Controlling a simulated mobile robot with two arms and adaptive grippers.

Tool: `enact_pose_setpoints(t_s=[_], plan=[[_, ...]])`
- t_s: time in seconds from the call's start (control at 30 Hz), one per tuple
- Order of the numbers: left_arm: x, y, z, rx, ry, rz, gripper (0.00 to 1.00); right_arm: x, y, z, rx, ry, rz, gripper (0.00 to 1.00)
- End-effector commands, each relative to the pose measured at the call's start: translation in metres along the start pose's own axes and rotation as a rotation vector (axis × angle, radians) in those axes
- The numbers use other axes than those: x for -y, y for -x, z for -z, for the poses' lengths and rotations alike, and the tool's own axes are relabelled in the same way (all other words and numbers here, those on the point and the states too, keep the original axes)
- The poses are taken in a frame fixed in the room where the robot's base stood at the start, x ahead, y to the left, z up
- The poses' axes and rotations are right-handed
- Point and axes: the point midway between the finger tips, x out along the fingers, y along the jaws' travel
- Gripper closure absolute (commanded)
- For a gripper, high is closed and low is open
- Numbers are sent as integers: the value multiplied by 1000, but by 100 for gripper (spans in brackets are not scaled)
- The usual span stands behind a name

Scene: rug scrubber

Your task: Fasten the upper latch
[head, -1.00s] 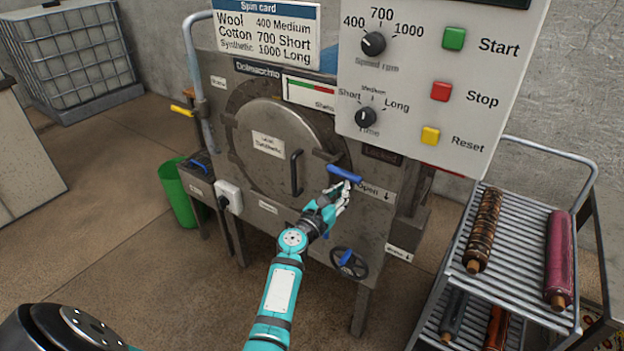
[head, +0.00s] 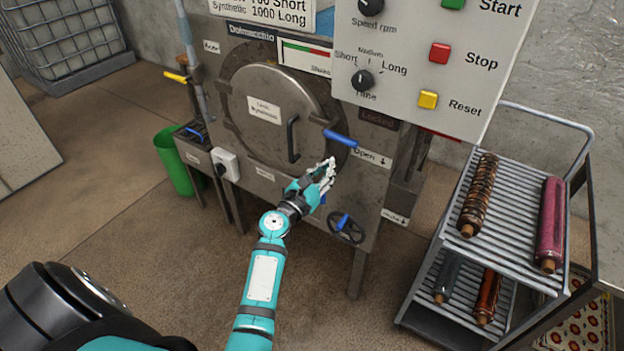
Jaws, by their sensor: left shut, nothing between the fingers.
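The upper latch (head: 340,138) is a blue-handled lever at the right edge of the round steel door (head: 262,110). Its handle lies nearly level, tilted slightly down to the right. The door appears closed against the grey machine body. My left gripper (head: 328,172) is shut and empty. It is just below the upper latch, with a small gap showing between its fingertips and the blue handle. Another blue part (head: 322,199) shows just behind the gripper, mostly hidden. My right gripper is out of view.
A handwheel with a blue knob (head: 345,226) is below the gripper. A control panel (head: 420,60) overhangs at upper right. A cart with rolled rugs (head: 480,195) stands to the right, a green bin (head: 174,165) to the left. Floor in front is open.

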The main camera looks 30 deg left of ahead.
Motion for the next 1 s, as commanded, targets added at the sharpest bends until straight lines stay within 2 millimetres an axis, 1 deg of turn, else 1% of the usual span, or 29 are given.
enact_pose_setpoints(t_s=[0.03,0.1,0.2,0.33,0.5,0.93,1.0], plan=[[0,13,1,-2,0,0,100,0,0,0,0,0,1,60],[0,27,2,-3,1,-1,100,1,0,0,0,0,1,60],[0,44,1,-2,0,-1,100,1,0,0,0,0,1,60],[0,57,1,-2,1,0,100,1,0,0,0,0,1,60],[0,63,0,0,0,1,100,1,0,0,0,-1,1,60],[0,63,0,0,1,1,100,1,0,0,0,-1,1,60],[1,63,3,-6,-7,2,100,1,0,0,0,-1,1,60]])
